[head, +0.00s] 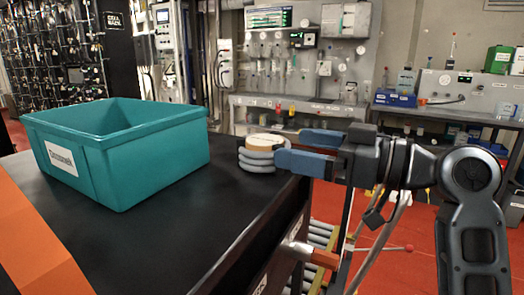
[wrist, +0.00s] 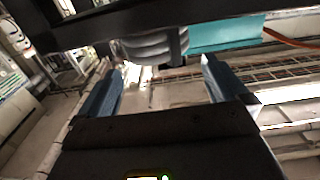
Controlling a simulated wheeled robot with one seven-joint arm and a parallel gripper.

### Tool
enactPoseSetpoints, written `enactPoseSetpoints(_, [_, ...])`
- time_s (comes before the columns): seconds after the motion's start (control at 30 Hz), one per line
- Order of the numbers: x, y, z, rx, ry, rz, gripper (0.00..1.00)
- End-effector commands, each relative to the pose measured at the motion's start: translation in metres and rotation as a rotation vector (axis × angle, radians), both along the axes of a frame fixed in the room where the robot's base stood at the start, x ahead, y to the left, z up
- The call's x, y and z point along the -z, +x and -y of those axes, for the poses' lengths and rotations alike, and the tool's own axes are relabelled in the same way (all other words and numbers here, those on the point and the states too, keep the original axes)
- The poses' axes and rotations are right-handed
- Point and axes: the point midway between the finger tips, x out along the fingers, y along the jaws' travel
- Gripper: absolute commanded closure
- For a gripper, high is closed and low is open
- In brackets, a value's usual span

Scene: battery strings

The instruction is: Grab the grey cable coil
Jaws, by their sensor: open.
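The grey cable coil (head: 257,162) is a short stack of grey loops with a tan top, on the black table (head: 190,240) near its far right corner. In the wrist view the coil (wrist: 148,46) lies ahead of my gripper, between the lines of the two fingers. My gripper (head: 290,148) comes from the right with its two blue fingers apart and nothing between them. In the head view, one fingertip is just at the coil's right edge; I cannot tell whether it touches. The fingers (wrist: 160,68) also show spread in the wrist view.
A teal bin (head: 150,165) with a white label stands on the table left of the coil; it also shows in the wrist view (wrist: 225,36). The front of the table top is clear. A shelf with cables and a panel wall stand behind.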

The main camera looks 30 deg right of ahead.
Motion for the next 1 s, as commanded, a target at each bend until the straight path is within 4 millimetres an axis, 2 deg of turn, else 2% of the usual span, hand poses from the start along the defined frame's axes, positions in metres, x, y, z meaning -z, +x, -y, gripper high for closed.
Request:
enactPoseSetpoints(0.4, [0.002,0.043,-0.029,0.001,0.002,-0.001,0.0])
enactPoseSetpoints(0.73, [0.003,0.048,-0.033,0.003,0.001,0.0,0.0])
enactPoseSetpoints(1.0, [0.003,0.048,-0.033,0.003,0.001,0.0,0.26])
